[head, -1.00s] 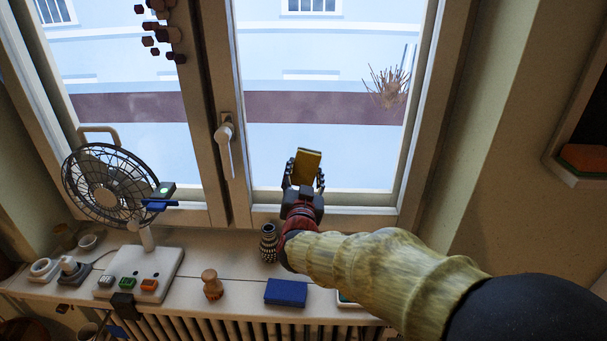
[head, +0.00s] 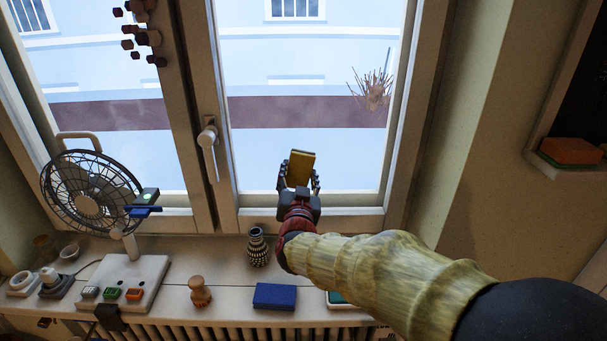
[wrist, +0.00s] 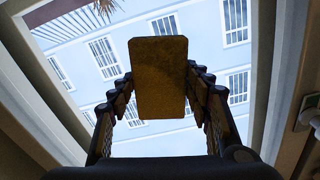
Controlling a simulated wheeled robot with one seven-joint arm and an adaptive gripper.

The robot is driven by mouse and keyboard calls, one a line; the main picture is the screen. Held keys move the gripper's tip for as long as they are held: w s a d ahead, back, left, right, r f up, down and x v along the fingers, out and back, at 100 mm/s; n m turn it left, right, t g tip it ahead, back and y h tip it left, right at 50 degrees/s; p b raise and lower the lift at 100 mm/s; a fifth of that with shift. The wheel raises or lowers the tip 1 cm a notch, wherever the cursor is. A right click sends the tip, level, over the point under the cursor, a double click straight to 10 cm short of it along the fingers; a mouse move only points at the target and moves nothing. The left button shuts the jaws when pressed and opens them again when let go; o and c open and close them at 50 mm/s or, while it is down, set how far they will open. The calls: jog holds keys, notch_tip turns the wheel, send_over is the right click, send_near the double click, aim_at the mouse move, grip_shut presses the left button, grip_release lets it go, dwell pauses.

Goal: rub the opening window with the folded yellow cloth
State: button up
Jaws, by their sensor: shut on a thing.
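The folded yellow cloth (head: 300,167) is a small upright rectangle held between the fingers of my gripper (head: 298,182), in front of the lower part of the right window pane. In the wrist view the cloth (wrist: 158,78) looks dark golden, with the two fingers of my gripper (wrist: 160,100) on either side of it. The opening window (head: 300,80) has a pale frame and a white handle (head: 208,138) on its left upright. I cannot tell whether the cloth touches the glass. The window looks shut.
On the sill stand a fan (head: 88,200), a patterned vase (head: 258,247), a wooden figure (head: 200,291), a blue box (head: 275,296) and a switch panel (head: 128,283). A shelf with an orange sponge-like block (head: 571,151) is at the right. The glass above the cloth is clear of objects.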

jog(key=shift+w+a+r+p, duration=0.1)
jog(key=shift+a+p, duration=0.25)
jog(key=shift+a, duration=0.9)
jog(key=shift+c, duration=0.4)
jog(key=shift+d, duration=0.15)
jog(key=shift+d+b, duration=0.8)
jog(key=shift+d, duration=1.1)
jog(key=shift+a, duration=0.1)
jog(key=shift+a, duration=0.15)
jog(key=shift+a+p, duration=0.7)
jog(key=shift+a, duration=1.1)
